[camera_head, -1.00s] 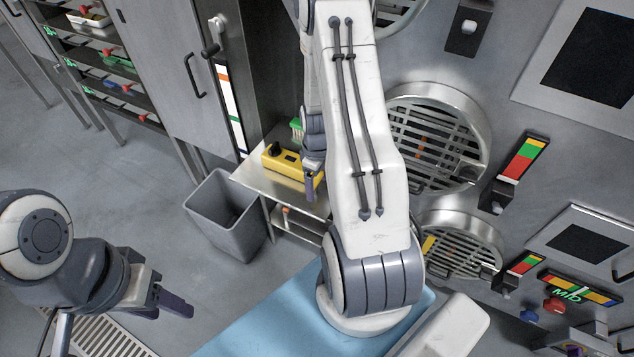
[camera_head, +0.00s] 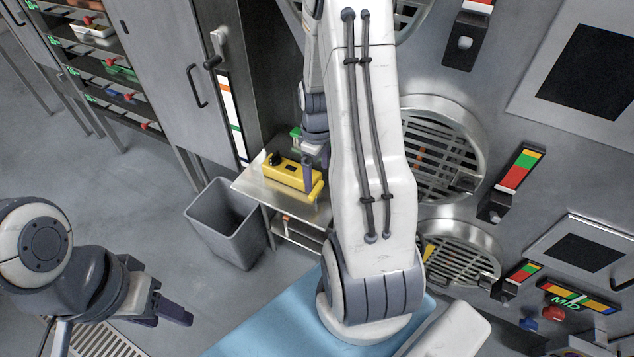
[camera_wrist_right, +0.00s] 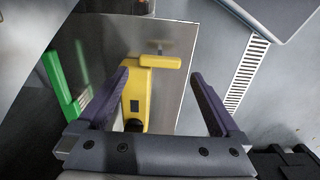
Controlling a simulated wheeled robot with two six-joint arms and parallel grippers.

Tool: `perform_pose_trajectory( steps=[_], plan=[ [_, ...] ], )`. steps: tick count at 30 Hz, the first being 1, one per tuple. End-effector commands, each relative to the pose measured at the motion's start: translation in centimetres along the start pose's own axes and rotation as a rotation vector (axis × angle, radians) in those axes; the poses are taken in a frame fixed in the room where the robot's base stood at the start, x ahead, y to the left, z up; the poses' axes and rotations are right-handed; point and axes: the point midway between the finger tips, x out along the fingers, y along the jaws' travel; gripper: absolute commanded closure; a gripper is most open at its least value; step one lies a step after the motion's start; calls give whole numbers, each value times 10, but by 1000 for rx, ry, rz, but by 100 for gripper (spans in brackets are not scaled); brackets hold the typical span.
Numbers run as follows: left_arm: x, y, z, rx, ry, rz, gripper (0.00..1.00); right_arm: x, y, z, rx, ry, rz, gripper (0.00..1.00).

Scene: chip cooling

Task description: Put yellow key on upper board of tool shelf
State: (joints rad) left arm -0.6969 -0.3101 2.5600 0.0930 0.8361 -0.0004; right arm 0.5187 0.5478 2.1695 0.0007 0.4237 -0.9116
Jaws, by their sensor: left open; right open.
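A yellow crossbar (camera_wrist_right: 160,62), which looks like the yellow key's handle, lies over the metal upper board (camera_wrist_right: 178,35) of the tool shelf in the right wrist view. It adjoins a yellow box with a black knob (camera_wrist_right: 135,95); I cannot tell if they are joined. In the head view the yellow box (camera_head: 286,171) lies on the shelf's upper board (camera_head: 252,186), with yellow also beside my right gripper's fingers. My right gripper (camera_wrist_right: 160,100) is open above the board, the yellow parts showing between its fingers. My left gripper (camera_head: 178,313) is open and empty, far from the shelf.
A green object (camera_wrist_right: 66,85) stands beside the yellow box. A grey bin (camera_head: 225,225) stands left of the shelf. A grey cabinet (camera_head: 165,85) is behind it, and a machine with round grilles (camera_head: 440,150) is at the right. Floor at left is free.

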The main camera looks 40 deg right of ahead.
Motion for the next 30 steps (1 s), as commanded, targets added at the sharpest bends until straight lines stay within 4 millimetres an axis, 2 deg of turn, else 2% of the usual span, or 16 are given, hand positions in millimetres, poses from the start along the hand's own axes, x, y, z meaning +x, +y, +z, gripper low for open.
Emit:
perform_pose_trajectory(
  steps=[1, 6, 14, 17, 20, 23, 24, 26, 27, 30],
  plan=[
    [-2, 0, 0, 0, 0, 0, 50, -11, 1, -1, 0, 3, 4, 0],
    [-5, 0, 0, 0, 0, 0, 50, -30, 0, 0, 0, 1, 2, 0],
    [-5, 0, 0, 0, 0, 0, 50, -36, -2, -1, -2, 0, 0, 0],
    [-5, 0, 0, 0, 0, 0, 50, -44, -16, -13, -17, 5, 3, 0],
    [-5, 0, 0, 0, 0, 0, 50, -65, -56, -36, -48, 15, 4, 0],
    [-5, 0, 0, 0, 0, 0, 50, -91, -119, -56, -89, 30, 2, 0],
    [-5, 0, 0, 0, 0, 0, 50, -102, -146, -59, -104, 35, -3, 0],
    [-5, 0, 0, 0, 0, 0, 50, -116, -187, -58, -128, 42, -10, 0],
    [-5, 0, 0, 0, 0, 0, 50, -124, -213, -54, -144, 45, -17, 0],
    [-5, 0, 0, 0, 0, 0, 50, -141, -270, -36, -183, 52, -34, 0]
  ],
)
